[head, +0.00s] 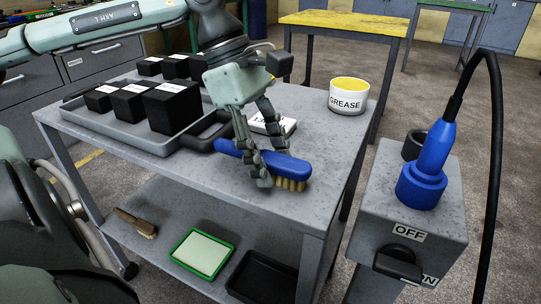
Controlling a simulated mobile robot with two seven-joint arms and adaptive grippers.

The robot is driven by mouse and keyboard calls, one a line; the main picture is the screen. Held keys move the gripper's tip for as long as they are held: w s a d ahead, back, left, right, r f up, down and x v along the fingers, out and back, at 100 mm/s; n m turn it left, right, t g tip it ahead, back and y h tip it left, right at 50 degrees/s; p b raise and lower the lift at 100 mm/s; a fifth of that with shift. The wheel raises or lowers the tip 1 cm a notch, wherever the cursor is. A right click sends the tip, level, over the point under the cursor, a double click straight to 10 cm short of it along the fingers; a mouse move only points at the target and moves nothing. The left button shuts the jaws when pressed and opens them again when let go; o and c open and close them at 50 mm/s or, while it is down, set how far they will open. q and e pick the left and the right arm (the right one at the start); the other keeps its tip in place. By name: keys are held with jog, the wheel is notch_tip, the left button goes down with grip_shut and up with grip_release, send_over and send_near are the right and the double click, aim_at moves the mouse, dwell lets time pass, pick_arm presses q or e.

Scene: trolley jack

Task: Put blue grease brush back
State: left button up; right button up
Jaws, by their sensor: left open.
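The blue grease brush (292,166) lies on the top of the grey trolley (220,190), near its front right edge. Its tan bristles face down and toward the right front. My left gripper (267,163) reaches down over the brush from above. Its dark fingers are open, one on the near side and one toward the far side of the blue handle. I cannot tell whether they touch it. The white grease pot (347,101), yellow inside, stands at the trolley's back right corner. My right gripper is not in view.
A grey tray (140,135) with several black labelled blocks fills the trolley's left side. A white labelled block (285,128) sits behind the brush. The lower shelf holds a wooden brush (136,222), a green-rimmed tray (182,262) and a black tray (262,290). A switch post (440,225) with a blue plug (424,178) stands right.

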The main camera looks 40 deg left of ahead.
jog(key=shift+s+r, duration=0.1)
pick_arm(q)
jog(key=shift+r, duration=0.15)
jog(key=p+v, duration=0.1)
jog(key=v, duration=1.1)
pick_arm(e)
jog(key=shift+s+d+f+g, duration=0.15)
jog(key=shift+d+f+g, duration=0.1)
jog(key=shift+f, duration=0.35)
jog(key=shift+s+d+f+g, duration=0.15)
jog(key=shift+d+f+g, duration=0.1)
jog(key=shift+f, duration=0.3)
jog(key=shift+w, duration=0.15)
